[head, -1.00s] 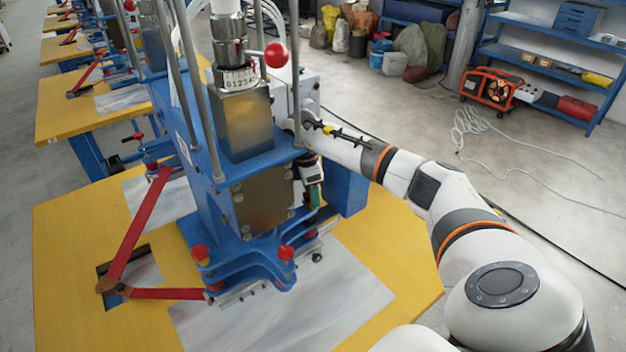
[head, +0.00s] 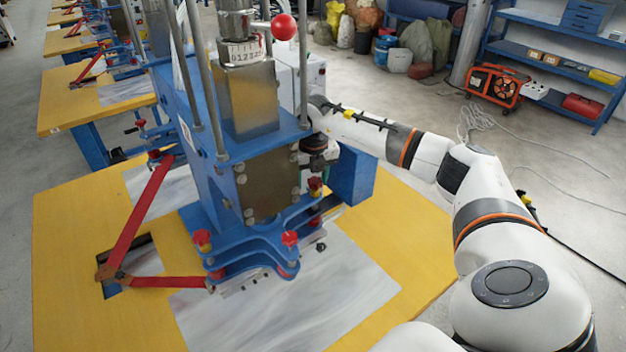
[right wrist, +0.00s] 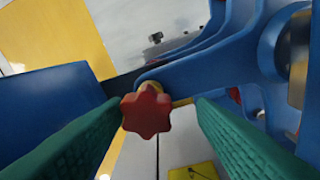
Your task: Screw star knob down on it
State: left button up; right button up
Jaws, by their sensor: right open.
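A red star knob (right wrist: 146,111) sits at the end of a blue arm of the press, on a yellowish collar, in the right wrist view. In the head view a red knob (head: 315,184) shows at the press's right rear, just below my right wrist. Two more red star knobs, front left (head: 203,237) and front right (head: 290,238), sit on the blue clamp plates. My left gripper is out of view.
The blue press (head: 205,165) with steel columns stands on a yellow table (head: 75,260) with a grey sheet (head: 345,285). A red lever linkage (head: 140,220) lies to the left. A blue block (head: 352,176) stands close to the right of my wrist.

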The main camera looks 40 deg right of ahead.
jog(key=shift+n, duration=0.7)
jog(key=shift+d, duration=0.15)
